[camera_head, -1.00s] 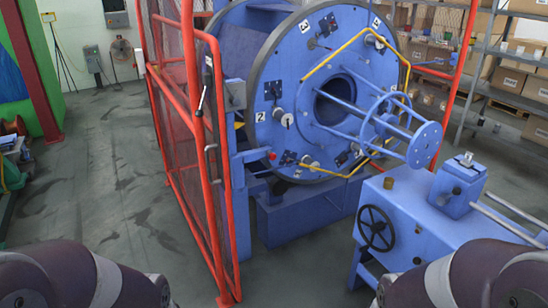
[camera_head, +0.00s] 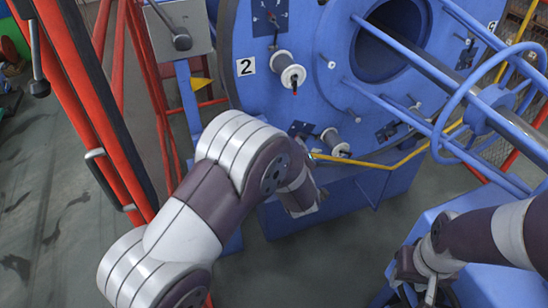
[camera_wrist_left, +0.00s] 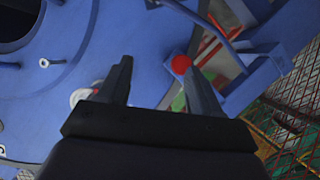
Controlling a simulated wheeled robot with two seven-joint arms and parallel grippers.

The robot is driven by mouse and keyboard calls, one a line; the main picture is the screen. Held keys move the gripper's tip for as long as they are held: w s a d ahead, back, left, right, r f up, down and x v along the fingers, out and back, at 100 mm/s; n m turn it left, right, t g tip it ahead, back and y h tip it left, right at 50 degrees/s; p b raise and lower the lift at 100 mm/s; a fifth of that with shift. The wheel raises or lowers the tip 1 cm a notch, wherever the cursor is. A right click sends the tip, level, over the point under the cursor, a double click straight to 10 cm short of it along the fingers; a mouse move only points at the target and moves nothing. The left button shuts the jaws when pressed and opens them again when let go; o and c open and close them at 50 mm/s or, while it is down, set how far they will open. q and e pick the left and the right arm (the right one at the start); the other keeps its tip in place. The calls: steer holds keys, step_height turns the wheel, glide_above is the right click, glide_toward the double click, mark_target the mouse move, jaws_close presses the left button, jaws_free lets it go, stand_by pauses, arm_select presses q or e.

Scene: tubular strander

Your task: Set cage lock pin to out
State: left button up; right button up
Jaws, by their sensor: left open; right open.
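A red round knob (camera_wrist_left: 181,64), which looks like the end of the cage lock pin, shows in the left wrist view beside the blue frame. My left gripper (camera_wrist_left: 158,67) is open there with nothing between its fingers. The knob appears just by the right fingertip; I cannot tell if they touch. In the head view my left arm covers the place of the knob, and the left gripper is not clearly seen. The blue cage disc (camera_head: 325,82) with the "2" plate stands behind that arm. My right gripper (camera_head: 425,288) is low at the right, near the blue bench.
A grey box with a black lever (camera_head: 178,38) is beside the disc.

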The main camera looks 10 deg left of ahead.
arm_select(q)
step_height(320, 180, down, 4)
steer(key=s+a+f+n+t+y+b, duration=0.1)
steer(key=s+a+n+y+b, duration=0.15)
steer(key=n+y, duration=0.3)
steer(key=shift+m, duration=0.35)
steer(key=x, duration=0.4)
steer(key=r+x, duration=0.1)
steer(key=x, duration=0.3)
steer(key=d+b+x, duration=0.1)
steer(key=x, duration=0.3)
steer(key=shift+w+a+r, duration=0.2)
steer(key=shift+w, duration=0.4)
arm_select(e)
step_height(320, 180, down, 6)
steer(key=shift+a, duration=0.15)
arm_select(q)
steer(key=shift+c, duration=0.3)
arm_select(e)
steer(key=shift+f, duration=0.1)
arm_select(q)
jaws_close()
